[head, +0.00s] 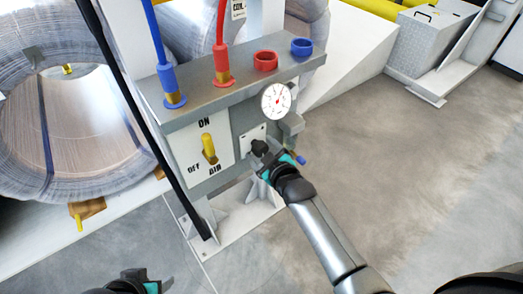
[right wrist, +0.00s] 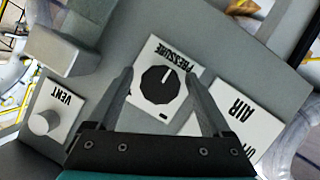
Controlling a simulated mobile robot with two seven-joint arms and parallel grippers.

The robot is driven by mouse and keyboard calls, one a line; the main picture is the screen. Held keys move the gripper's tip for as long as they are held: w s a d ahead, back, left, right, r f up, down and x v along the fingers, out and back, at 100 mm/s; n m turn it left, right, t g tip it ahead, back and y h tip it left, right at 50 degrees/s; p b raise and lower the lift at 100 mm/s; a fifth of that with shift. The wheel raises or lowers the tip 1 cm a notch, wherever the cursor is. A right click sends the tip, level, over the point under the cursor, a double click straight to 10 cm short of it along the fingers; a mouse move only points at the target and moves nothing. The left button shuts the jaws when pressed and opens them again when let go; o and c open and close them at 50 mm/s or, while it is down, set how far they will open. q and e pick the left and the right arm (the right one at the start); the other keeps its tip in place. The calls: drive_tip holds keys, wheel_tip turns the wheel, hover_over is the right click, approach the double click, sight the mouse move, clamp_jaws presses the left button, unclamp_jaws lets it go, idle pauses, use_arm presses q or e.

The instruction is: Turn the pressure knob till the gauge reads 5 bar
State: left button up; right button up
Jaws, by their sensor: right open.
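The black pressure knob (right wrist: 160,85) sits on a white plate marked PRESSURE in the right wrist view, with a white pointer line on its face. In the head view the knob (head: 259,147) is partly hidden by my right gripper. The round white gauge (head: 277,101) with a red needle is above it; its numbers are too small to read. My right gripper (right wrist: 157,80) is open, one finger on each side of the knob, with gaps visible between fingers and knob. My left gripper (head: 140,282) is at the bottom edge of the head view, and its fingers are unclear.
A yellow AIR lever (head: 208,148) is on the panel left of the knob. A VENT button (right wrist: 43,122) is at the left in the right wrist view. Blue (head: 168,84) and red (head: 222,62) hose fittings stand on top. A large wire coil (head: 90,120) is at the left.

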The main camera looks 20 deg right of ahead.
clamp_jaws()
idle(0.7)
